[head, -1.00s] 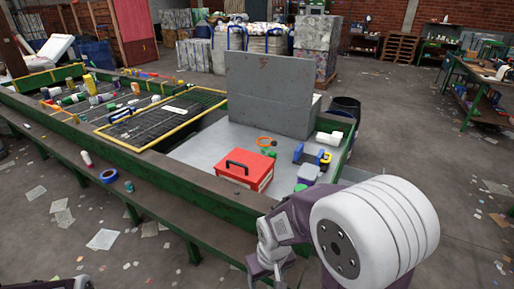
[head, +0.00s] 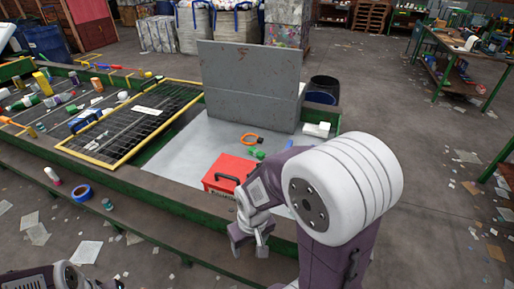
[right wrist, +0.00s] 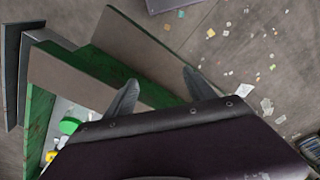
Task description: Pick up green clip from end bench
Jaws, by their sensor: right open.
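A small green thing (head: 257,154), which looks like the green clip, lies on the grey end bench (head: 190,150) behind the red toolbox (head: 224,175). An orange ring (head: 250,139) lies just beyond it. My right gripper (head: 249,243) is open and empty, outside the bench's near edge and in front of the toolbox. In the right wrist view, its two fingers (right wrist: 160,92) are spread above the bench's edge boards. A green round thing (right wrist: 70,126) shows there at the lower left; I cannot tell whether it is the clip. My right arm hides the bench's near right part.
A tall grey panel (head: 250,85) stands at the back of the bench. A white item (head: 316,130) lies at its far right corner. A blue tape roll (head: 81,192) rests on the front ledge. A dark barrel (head: 322,90) stands behind. The bench's left part is clear.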

